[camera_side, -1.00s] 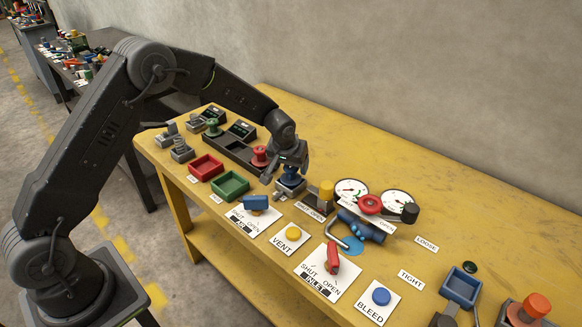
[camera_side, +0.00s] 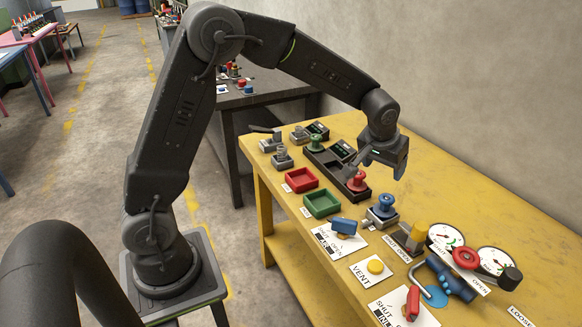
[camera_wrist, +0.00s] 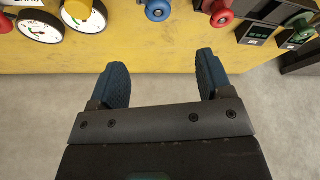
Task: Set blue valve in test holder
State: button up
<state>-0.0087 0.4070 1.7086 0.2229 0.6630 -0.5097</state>
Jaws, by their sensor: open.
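The blue valve (camera_side: 384,204), a flanged spool, sits upright on a small grey block holder (camera_side: 374,220) on the yellow bench; I cannot read any label that names this block. The blue valve also shows at the top of the wrist view (camera_wrist: 157,9). My gripper (camera_side: 384,166) is above and behind the valve, apart from it. In the wrist view my two blue fingers (camera_wrist: 161,62) are spread with nothing between them.
A black rack (camera_side: 333,163) behind holds a red spool (camera_side: 357,180) and a green spool (camera_side: 316,142). Red (camera_side: 300,180) and green (camera_side: 321,203) trays lie to the left. Gauges (camera_side: 445,236), a blue pipe valve (camera_side: 450,280) and labelled controls stand in front and right.

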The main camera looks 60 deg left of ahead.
jog(key=s+d+r+m, duration=0.1)
jog(key=s+r, duration=0.2)
jog(key=s, duration=0.6)
jog(key=s+d+r+m+t+h, duration=0.1)
jog(key=s+r, duration=0.2)
jog(key=s, duration=0.7)
jog(key=s+d+r+m, duration=0.1)
jog(key=s+r, duration=0.3)
jog(key=s, duration=0.6)
jog(key=shift+s+m+h, duration=0.25)
jog(key=shift+m+h, duration=0.05)
jog(key=shift+m, duration=0.3)
